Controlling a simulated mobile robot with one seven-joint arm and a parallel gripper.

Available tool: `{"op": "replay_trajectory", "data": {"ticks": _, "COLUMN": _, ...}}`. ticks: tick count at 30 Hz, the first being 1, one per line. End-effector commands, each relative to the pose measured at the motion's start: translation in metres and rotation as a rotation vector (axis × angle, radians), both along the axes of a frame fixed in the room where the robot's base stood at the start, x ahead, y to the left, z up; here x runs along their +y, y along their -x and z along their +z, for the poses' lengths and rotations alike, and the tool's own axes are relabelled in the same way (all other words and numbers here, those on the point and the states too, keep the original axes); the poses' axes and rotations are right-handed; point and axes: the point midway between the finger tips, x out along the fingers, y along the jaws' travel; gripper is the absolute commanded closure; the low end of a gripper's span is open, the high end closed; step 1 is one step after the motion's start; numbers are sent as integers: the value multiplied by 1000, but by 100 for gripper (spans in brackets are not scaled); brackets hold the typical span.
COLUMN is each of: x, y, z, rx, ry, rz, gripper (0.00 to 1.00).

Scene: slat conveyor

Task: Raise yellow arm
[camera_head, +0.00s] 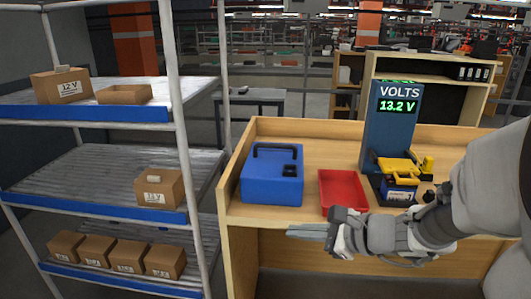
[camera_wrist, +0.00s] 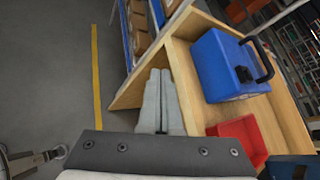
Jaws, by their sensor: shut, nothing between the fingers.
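My gripper (camera_head: 308,231) is in front of the bench's front edge, to the left of and nearer than the yellow arm, pointing left. In the wrist view its fingers (camera_wrist: 160,85) are together and empty. The yellow arm does not show in the wrist view.
A red tray (camera_head: 342,190) and a blue box with a black handle (camera_head: 272,176) stand left of the tester. The red tray (camera_wrist: 240,140) also shows in the wrist view. A shelf rack (camera_head: 100,112) with cardboard boxes stands left. Bench side panels (camera_head: 242,155) rise at its edges.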

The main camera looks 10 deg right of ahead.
Motion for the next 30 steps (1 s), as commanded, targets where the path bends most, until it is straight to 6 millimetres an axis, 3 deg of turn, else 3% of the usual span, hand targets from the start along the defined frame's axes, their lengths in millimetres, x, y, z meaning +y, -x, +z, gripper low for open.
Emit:
{"op": "replay_trajectory", "data": {"ticks": 3, "x": -45, "y": -24, "z": -8, "rx": -6, "ry": -131, "rz": -205, "gripper": 100}}
{"op": "replay_trajectory", "data": {"ticks": 9, "x": -135, "y": -50, "z": -18, "rx": -52, "ry": -335, "rz": -551, "gripper": 100}}
{"op": "replay_trajectory", "data": {"ticks": 15, "x": -232, "y": -49, "z": -34, "rx": -122, "ry": -495, "rz": -875, "gripper": 100}}
{"op": "replay_trajectory", "data": {"ticks": 18, "x": -269, "y": -42, "z": -42, "rx": -157, "ry": -549, "rz": -997, "gripper": 100}}
{"op": "replay_trajectory", "data": {"ticks": 24, "x": -308, "y": -29, "z": -49, "rx": -197, "ry": -602, "rz": -1126, "gripper": 100}}
{"op": "replay_trajectory", "data": {"ticks": 30, "x": -314, "y": -27, "z": -49, "rx": -205, "ry": -609, "rz": -1145, "gripper": 100}}
